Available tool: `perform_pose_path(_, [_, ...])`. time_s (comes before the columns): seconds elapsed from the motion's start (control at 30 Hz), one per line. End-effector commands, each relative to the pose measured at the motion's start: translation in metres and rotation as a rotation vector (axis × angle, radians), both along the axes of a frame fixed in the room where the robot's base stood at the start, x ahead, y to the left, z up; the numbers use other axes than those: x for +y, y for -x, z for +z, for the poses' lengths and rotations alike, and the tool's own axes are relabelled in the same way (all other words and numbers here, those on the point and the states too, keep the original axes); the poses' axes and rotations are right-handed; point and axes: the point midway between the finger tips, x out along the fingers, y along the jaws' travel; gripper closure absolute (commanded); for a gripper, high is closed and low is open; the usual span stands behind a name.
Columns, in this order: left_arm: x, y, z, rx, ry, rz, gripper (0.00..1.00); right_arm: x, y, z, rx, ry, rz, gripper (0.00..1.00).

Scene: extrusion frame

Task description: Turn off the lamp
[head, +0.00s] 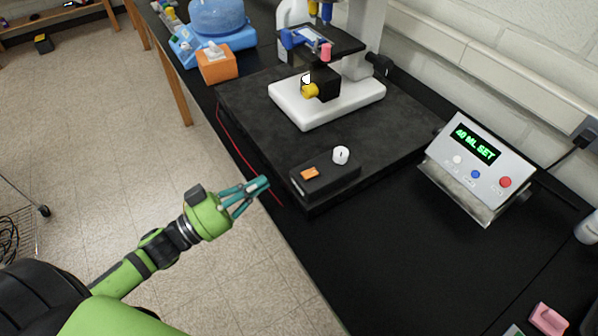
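A small black control box (327,180) with an orange rocker switch (310,173) and a white knob (341,155) sits at the near corner of a dark slab. Behind it stands a microscope with a white base (331,106) and a black block with a yellow end (310,90). A bright white spot (306,79) shows beside this block; I cannot tell for sure that it is lamp light. My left gripper (259,187), green with teal fingers, is off the bench's left edge, left of the box and apart from it. Its fingertips meet and it looks empty. My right gripper is out of view.
The dark slab (250,95) lies raised on the black bench (400,270). A device reading "40 ML SET" (474,155) stands at the right. An orange box (216,64) and a blue container (217,15) stand at the back left. A red cable (237,150) runs along the left edge.

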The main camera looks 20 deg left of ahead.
Motion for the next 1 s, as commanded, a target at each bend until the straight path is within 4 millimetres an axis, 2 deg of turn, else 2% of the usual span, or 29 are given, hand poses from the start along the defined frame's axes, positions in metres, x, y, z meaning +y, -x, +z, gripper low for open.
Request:
perform_pose_path(0.27, [-0.009, -0.012, 0.003, -0.003, 0.001, 0.0, 1.0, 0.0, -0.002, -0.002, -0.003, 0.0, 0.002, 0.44])
perform_pose_path(0.7, [-0.06, -0.078, 0.023, -0.005, 0.0, 0.002, 1.0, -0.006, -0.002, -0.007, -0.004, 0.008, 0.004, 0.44])
perform_pose_path(0.8, [-0.059, -0.077, 0.0, 0.003, -0.001, 0.004, 1.0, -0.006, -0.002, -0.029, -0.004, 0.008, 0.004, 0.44])
perform_pose_path(1.0, [-0.058, -0.074, -0.016, 0.002, -0.001, 0.003, 1.0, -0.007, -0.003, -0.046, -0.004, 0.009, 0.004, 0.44])
